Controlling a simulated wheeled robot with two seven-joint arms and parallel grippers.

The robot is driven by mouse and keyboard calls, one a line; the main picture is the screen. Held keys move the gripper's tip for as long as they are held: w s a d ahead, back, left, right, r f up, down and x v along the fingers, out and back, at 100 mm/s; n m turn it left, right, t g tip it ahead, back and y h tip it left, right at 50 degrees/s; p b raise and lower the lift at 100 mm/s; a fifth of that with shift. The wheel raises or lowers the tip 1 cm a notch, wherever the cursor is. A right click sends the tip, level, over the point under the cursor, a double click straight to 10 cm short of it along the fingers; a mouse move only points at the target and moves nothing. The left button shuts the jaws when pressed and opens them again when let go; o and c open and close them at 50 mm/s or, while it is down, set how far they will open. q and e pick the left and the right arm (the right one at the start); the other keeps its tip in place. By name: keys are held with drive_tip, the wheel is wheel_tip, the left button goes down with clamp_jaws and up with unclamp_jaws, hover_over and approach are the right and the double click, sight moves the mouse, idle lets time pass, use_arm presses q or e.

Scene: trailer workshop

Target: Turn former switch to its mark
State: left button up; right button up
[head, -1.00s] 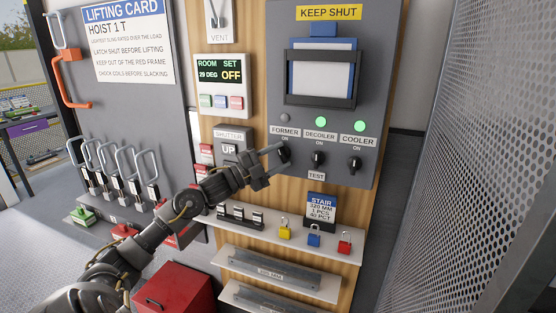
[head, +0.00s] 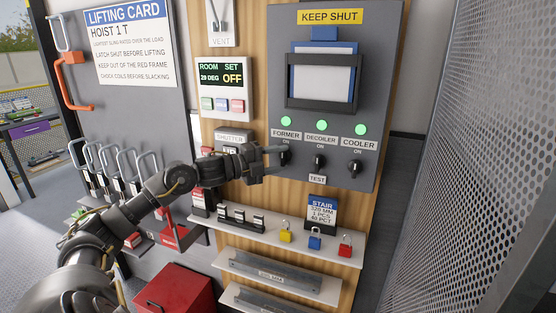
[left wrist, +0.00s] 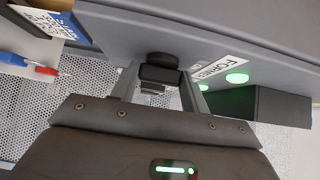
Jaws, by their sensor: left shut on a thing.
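The former switch (head: 285,157) is a black knob on the grey control panel (head: 385,60), under the FORMER label (head: 285,134). The green lamp (head: 286,121) above it is lit. My left gripper (head: 279,153) reaches in from the left and is shut on the knob. In the left wrist view the black knob (left wrist: 159,72) sits between the fingers, with the FORMER label (left wrist: 217,67) and a lit green lamp (left wrist: 237,78) beside it. The fingers partly hide the knob, so its exact pointing is hard to tell. My right gripper is not in view.
The decoiler knob (head: 318,162) and cooler knob (head: 355,167) sit close to the right, their lamps lit green. A shelf (head: 335,245) below holds yellow, blue and red padlocks. A perforated metal screen (head: 460,130) stands at the right.

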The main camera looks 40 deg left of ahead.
use_arm(q)
drive_tip(key=o, duration=1)
drive_tip(key=shift+s+a+f, duration=0.1)
drive_tip(key=shift+s+a+b, duration=0.1)
drive_tip(key=shift+s+b, duration=0.1)
drive_tip(key=shift+b, duration=0.1)
drive_tip(key=shift+b+v, duration=2.55)
drive_tip(key=shift+v, duration=2.55)
